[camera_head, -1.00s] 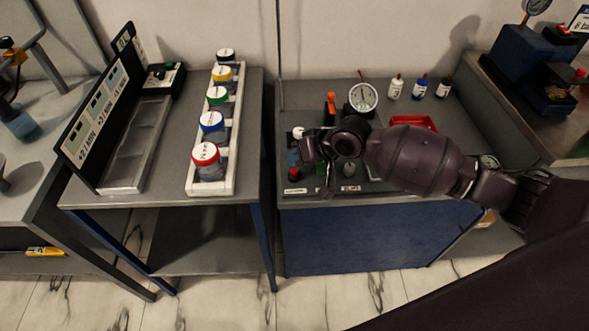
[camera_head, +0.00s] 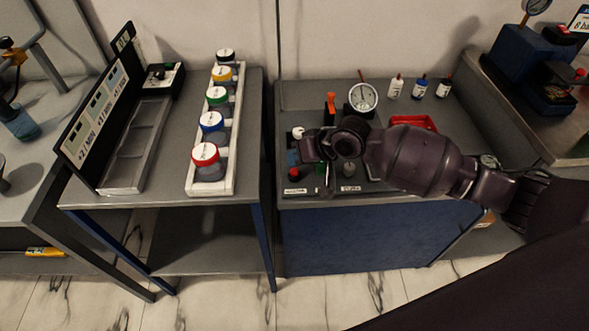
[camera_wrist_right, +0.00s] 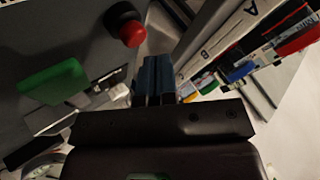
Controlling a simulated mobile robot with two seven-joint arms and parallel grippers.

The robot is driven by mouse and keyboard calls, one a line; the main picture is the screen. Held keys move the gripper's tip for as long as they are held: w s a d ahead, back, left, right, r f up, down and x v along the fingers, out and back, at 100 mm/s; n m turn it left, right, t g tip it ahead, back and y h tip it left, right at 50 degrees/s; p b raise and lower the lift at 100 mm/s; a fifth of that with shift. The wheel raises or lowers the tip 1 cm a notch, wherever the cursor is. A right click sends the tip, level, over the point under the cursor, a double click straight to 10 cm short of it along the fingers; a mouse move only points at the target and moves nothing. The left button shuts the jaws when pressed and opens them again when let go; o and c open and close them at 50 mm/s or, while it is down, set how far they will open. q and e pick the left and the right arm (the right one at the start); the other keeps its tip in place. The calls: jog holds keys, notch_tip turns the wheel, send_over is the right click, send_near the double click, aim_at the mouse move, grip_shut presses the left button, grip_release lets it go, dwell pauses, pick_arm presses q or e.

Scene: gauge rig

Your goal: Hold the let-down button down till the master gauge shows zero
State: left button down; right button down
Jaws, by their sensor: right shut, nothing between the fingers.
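The master gauge (camera_head: 363,97), a round white dial, stands at the back of the middle bench. Its needle is too small to read. A red button (camera_head: 294,173) is at the bench's front left, with a white label below it. A red button also shows in the right wrist view (camera_wrist_right: 125,28), ahead of the fingers. I cannot read which control is the let-down button. My right gripper (camera_head: 325,183) points down over the front of this bench, just right of the red button. Its fingers (camera_wrist_right: 158,80) are shut and empty; contact cannot be judged. My left gripper is out of view.
A grey knob (camera_head: 349,170) stands right of my gripper. A green block (camera_wrist_right: 52,82) shows in the wrist view. A red tray (camera_head: 414,122) and small bottles (camera_head: 420,87) stand farther back. A rack of colour-capped jars (camera_head: 229,160) is on the left bench.

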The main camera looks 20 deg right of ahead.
jog(key=shift+f, duration=0.15)
dwell(0.6)
jog(key=shift+f, duration=0.3)
jog(key=shift+f, duration=0.55)
dwell(0.9)
dwell(0.7)
dwell(0.8)
dwell(0.8)
jog(key=shift+r, duration=0.1)
dwell(0.6)
jog(key=shift+r, duration=0.35)
jog(key=shift+r+p, duration=0.55)
jog(key=shift+p, duration=0.05)
